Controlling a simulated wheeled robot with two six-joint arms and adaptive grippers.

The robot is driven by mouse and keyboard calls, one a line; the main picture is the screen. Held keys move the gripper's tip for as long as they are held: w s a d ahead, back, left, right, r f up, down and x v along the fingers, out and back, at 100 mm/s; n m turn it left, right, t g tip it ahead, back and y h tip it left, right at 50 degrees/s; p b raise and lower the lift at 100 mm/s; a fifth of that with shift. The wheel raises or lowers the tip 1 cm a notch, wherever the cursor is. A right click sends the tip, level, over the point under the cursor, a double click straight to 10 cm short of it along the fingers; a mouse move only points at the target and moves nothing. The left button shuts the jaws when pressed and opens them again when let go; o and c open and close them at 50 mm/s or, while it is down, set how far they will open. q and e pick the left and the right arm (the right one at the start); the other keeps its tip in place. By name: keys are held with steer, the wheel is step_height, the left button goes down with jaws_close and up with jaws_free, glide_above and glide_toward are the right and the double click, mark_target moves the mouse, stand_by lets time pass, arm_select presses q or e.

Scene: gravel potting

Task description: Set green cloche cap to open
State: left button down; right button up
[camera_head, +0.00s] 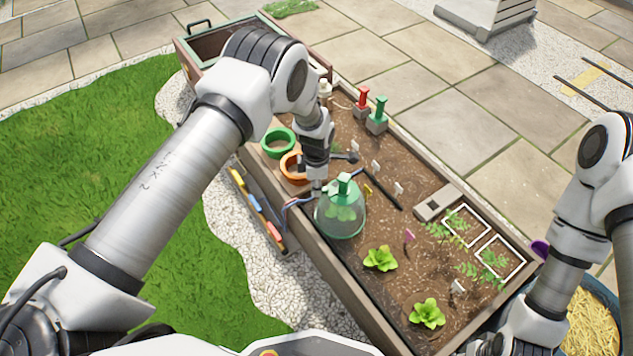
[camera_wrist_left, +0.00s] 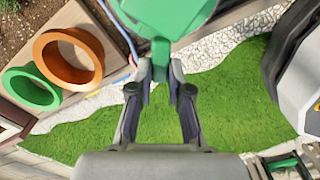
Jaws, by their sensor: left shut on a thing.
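The green cloche cap (camera_head: 344,184) sits on top of the clear, green-tinted cloche (camera_head: 340,212), which stands upright on the soil over a leafy plant. My left gripper (camera_head: 328,187) reaches down beside the cap from the upper left. In the left wrist view, the fingertips (camera_wrist_left: 160,76) are closed on the stem of the green cap (camera_wrist_left: 161,52), with the wider green part beyond them. Whether the cap is turned or lifted is too small to tell. My right arm shows at the right, but its gripper is out of view.
The wooden planter (camera_head: 330,283) holds lettuces (camera_head: 427,313), small labels and a grey block (camera_head: 437,203). A green pot (camera_head: 278,143) and an orange pot (camera_head: 294,166) stand close to my left gripper. Red (camera_head: 364,97) and green (camera_head: 380,109) handles stand farther back. A straw-filled tub (camera_head: 592,325) is at right.

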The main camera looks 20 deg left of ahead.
arm_select(q)
steer(key=c, duration=1.1)
jaws_free()
step_height(320, 180, up, 12)
steer(key=shift+f, duration=0.1)
